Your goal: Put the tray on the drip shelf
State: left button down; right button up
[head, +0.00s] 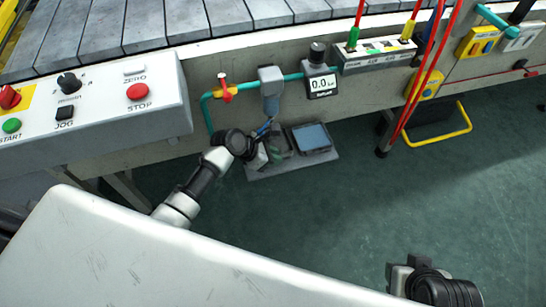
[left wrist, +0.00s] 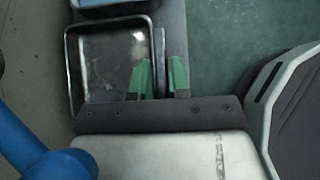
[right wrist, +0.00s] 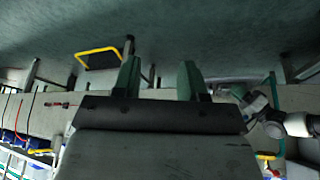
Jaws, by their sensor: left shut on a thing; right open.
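The tray (left wrist: 105,58) is a shallow, empty metal pan with a raised rim. My left gripper (left wrist: 160,80) is shut on its right side wall, one green finger inside and one outside. In the head view the tray (head: 279,145) is at the grey drip shelf (head: 300,164), over its left part, beside my left gripper (head: 264,152), which partly hides it. I cannot tell whether the tray's base touches the shelf. My right gripper (right wrist: 160,80) is open and empty, fingers apart; it also shows at the bottom right of the head view (head: 398,272).
A second pan with a bluish inside (head: 310,137) stands on the shelf's right part. Above are a teal pipe (head: 243,89), a filter (head: 271,90) and a gauge (head: 321,82). A control box (head: 90,100) juts out at left.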

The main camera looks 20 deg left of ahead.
pick_arm(q)
jog(key=shift+f, duration=0.1)
jog(key=c, duration=1.1)
grip_release()
